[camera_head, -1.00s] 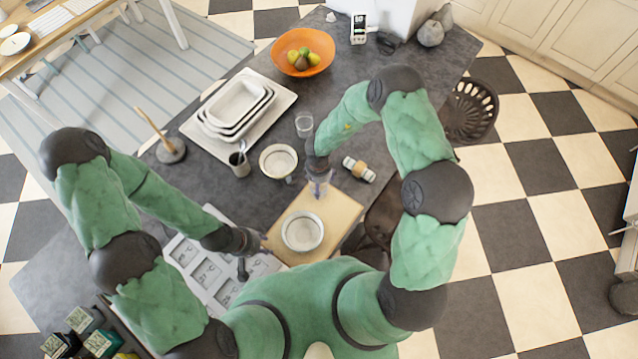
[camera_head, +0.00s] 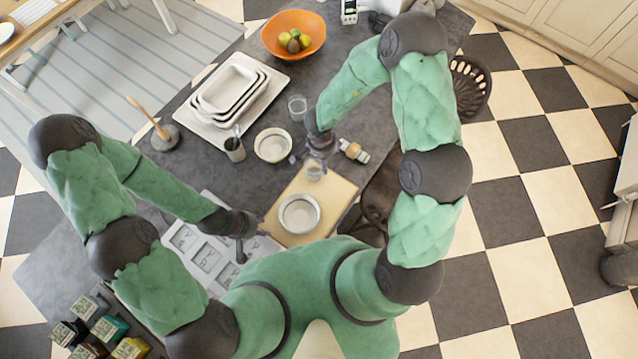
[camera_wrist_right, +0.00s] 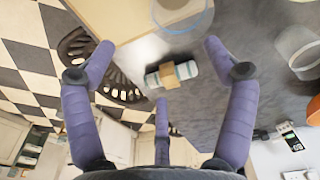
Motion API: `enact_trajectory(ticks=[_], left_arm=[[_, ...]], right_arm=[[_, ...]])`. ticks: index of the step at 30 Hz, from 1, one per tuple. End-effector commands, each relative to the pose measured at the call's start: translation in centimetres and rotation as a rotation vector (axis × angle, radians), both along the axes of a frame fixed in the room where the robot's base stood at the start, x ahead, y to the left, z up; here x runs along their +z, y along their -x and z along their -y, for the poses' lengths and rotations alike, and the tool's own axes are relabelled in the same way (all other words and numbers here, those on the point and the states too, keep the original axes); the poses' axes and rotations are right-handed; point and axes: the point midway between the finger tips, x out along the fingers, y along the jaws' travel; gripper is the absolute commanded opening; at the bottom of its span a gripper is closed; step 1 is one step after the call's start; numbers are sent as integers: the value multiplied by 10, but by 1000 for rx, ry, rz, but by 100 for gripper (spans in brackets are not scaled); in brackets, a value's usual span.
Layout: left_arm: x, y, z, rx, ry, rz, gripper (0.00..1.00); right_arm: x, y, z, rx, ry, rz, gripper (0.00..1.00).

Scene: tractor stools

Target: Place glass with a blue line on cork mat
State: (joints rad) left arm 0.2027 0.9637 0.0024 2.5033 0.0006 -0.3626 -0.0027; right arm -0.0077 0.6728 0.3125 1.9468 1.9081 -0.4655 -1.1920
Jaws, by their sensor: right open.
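The cork mat (camera_head: 337,192) lies on the dark table in front of me with a white bowl on it. A clear glass (camera_head: 315,169) stands at the mat's far end; in the right wrist view this glass (camera_wrist_right: 186,18) shows a blue line, cut by the top edge. My right gripper (camera_head: 313,158) is just beyond and above the glass. In the wrist view its fingers (camera_wrist_right: 158,43) are spread wide with nothing held between them. My left gripper (camera_head: 253,226) is left of the mat; its fingers are too small to read.
A white bowl (camera_head: 299,213) sits on the mat. Another clear glass (camera_head: 298,107), a bowl (camera_head: 273,145) and a grey cup (camera_head: 235,150) stand beyond. A small banded roll (camera_head: 354,151) lies right of my right gripper. Stacked trays and an orange fruit bowl (camera_head: 293,34) are farther back.

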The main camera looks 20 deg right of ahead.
Motion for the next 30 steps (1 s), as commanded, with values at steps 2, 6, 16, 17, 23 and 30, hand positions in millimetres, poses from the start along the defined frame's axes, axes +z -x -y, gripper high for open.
enact_trajectory(ticks=[2,6,16,17,23,30], left_arm=[[0,0,0,0,0,0,40],[0,0,0,0,0,0,40],[0,0,0,0,0,0,40],[0,0,0,0,0,0,40],[0,0,0,0,0,0,40],[0,0,0,0,0,0,40]], right_arm=[[-10,9,8,49,16,12,85],[-24,23,14,137,17,41,85],[-47,64,-3,334,-87,86,85],[-49,69,-6,352,-104,87,85],[-54,110,-32,465,-239,84,85],[-51,149,-56,546,-370,65,85]])
